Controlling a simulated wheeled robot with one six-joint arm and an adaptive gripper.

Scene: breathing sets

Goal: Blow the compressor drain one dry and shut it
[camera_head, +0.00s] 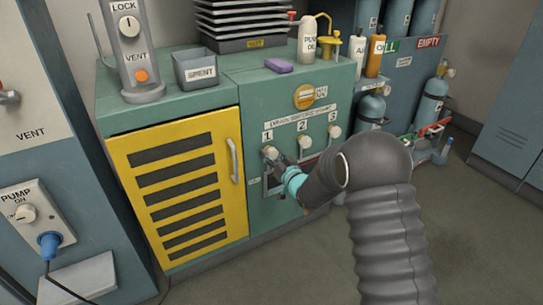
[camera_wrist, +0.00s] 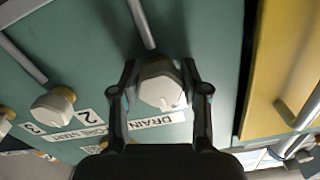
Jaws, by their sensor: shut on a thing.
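The drain one knob (camera_head: 269,152), a cream faceted knob, sits under the label "1" on the green compressor cabinet (camera_head: 225,100). In the wrist view the knob (camera_wrist: 160,88) stands between the two dark fingers of my gripper (camera_wrist: 160,76), which is shut on it. In the head view my gripper (camera_head: 281,167) reaches the knob from the lower right, and my arm hides part of the panel below. The knobs of drain two (camera_head: 304,141) and drain three (camera_head: 334,131) are to its right. Any water at the outlet is not visible.
A yellow louvred door (camera_head: 180,185) with a handle is left of the drains. On the cabinet top are a grey "SPENT" bin (camera_head: 195,68), a purple sponge-like block (camera_head: 279,65) and bottles. Blue cylinders (camera_head: 432,105) stand at the right. Floor at the lower right is clear.

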